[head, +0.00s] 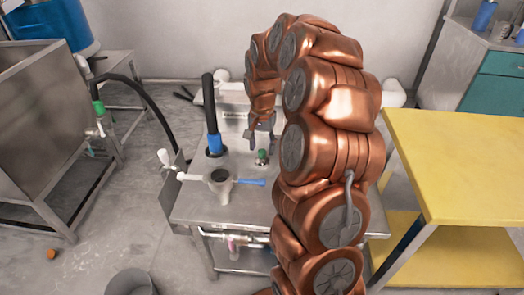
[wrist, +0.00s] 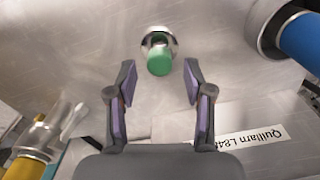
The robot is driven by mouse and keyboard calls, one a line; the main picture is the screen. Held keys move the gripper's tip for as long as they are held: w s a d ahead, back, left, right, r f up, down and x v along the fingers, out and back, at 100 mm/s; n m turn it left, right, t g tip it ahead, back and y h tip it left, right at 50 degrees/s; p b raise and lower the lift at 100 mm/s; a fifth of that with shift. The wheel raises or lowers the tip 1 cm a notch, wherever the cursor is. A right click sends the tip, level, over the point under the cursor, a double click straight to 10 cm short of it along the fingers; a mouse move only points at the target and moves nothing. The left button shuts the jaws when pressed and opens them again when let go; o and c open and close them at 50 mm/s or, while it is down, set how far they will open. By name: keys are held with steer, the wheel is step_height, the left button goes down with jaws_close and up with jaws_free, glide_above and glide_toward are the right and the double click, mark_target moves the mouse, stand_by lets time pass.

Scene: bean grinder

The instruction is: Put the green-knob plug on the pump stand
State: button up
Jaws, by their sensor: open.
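The green-knob plug (head: 262,155) stands upright on the metal top of the pump stand (head: 195,207), right of the blue-collared hose. In the wrist view the green knob (wrist: 159,62) shows above a round metal collar, centred ahead of the fingers. My gripper (wrist: 158,85) is open and empty, with its purple-padded fingers either side of the line to the knob and not touching it. In the head view my gripper (head: 257,135) hangs just above the plug, partly hidden by my arm.
A black hose with a blue collar (head: 214,143) rises close to the plug; its blue part (wrist: 302,40) is at the wrist view's upper right. A funnel-like fitting with a blue handle (head: 250,182) sits in front. A yellow table (head: 460,160) stands right.

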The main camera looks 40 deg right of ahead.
mark_target(261, 151)
step_height(261, 151, up, 9)
steer(key=shift+p, duration=0.4)
steer(key=s+a+r+n+g, duration=0.1)
steer(key=s+a+n, duration=0.5)
steer(key=s+a, duration=0.75)
steer(key=s+a+f+n, duration=0.2)
steer(key=s+a, duration=0.2)
steer(key=s, duration=0.4)
steer(key=s+a+f+n+g, duration=0.1)
steer(key=s+a+n, duration=0.2)
steer(key=s, duration=0.5)
steer(key=shift+s+a+f+g, duration=0.2)
steer(key=shift+a+f+g, duration=0.15)
steer(key=shift+a, duration=0.25)
step_height(261, 151, up, 23)
steer(key=s+p, duration=0.1)
steer(key=p, duration=2.1)
steer(key=shift+s+r+t, duration=0.2)
steer(key=shift+t, duration=0.25)
